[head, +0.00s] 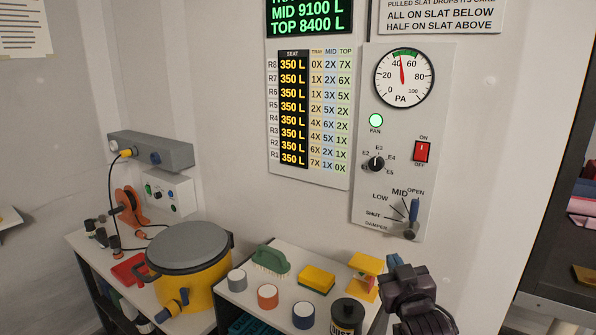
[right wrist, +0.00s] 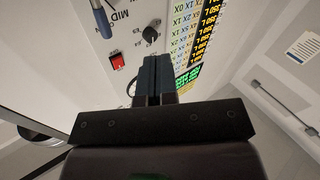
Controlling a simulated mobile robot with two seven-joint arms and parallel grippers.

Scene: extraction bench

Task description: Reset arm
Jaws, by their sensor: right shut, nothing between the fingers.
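My right gripper (head: 396,264) is at the lower right of the head view, in front of the wall and below the control panel (head: 365,190). In the right wrist view its two dark fingers (right wrist: 155,80) lie together, shut with nothing between them. They appear apart from the panel. The panel carries a round gauge (head: 404,77), a lit green fan lamp (head: 376,121), a red on/off switch (head: 421,151), a black selector knob (head: 376,163) and a damper lever (head: 413,214). The red switch also shows in the right wrist view (right wrist: 117,62). My left gripper is not in view.
A low white bench holds a green brush (head: 271,261), a yellow sponge (head: 317,279), several small round tins and a black jar (head: 347,315), close left of my right gripper. A yellow pot (head: 190,275) stands further left. Dark shelving (head: 560,270) is at the right.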

